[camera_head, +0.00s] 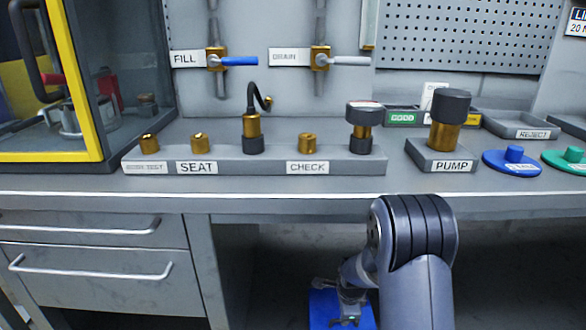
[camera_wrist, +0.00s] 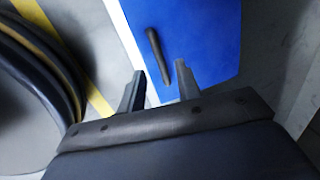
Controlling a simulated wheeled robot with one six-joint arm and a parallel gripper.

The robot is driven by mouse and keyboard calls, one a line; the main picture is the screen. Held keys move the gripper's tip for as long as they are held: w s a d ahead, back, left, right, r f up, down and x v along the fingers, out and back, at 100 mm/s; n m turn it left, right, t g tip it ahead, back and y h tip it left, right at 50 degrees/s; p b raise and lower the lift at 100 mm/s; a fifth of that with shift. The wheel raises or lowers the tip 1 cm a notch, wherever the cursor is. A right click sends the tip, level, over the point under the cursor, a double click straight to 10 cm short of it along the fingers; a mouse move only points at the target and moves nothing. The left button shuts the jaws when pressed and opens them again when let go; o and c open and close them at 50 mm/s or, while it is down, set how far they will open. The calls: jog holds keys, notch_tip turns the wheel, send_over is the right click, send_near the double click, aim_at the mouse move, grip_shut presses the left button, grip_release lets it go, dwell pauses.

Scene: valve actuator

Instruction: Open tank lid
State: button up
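A flat blue panel, which looks like the tank lid (camera_wrist: 205,35), fills the upper middle of the wrist view. A dark bar handle (camera_wrist: 155,48) stands on it. My gripper (camera_wrist: 159,68) is open, with one finger on each side of the handle's near end. I cannot tell whether either finger touches the handle. In the head view the blue lid (camera_head: 325,308) shows low under the bench, partly hidden by my arm. My gripper (camera_head: 348,312) is over it there and small.
The bench edge (camera_head: 280,203) is above and behind my arm. Drawers with bar handles (camera_head: 90,270) stand at left. Dark curved hoses or cables (camera_wrist: 35,60) and a yellow floor stripe (camera_wrist: 85,85) lie left of the lid. The bench carries labelled fittings, a pump and coloured discs.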

jog(key=f, duration=0.3)
jog(key=shift+w+b, duration=0.3)
jog(key=shift+w, duration=0.1)
jog(key=shift+w+r+p, duration=0.25)
jog(key=shift+r+p, duration=0.25)
jog(key=shift+r, duration=0.1)
jog(key=shift+w+r, duration=0.15)
jog(key=shift+r, duration=0.15)
jog(key=shift+f, duration=0.15)
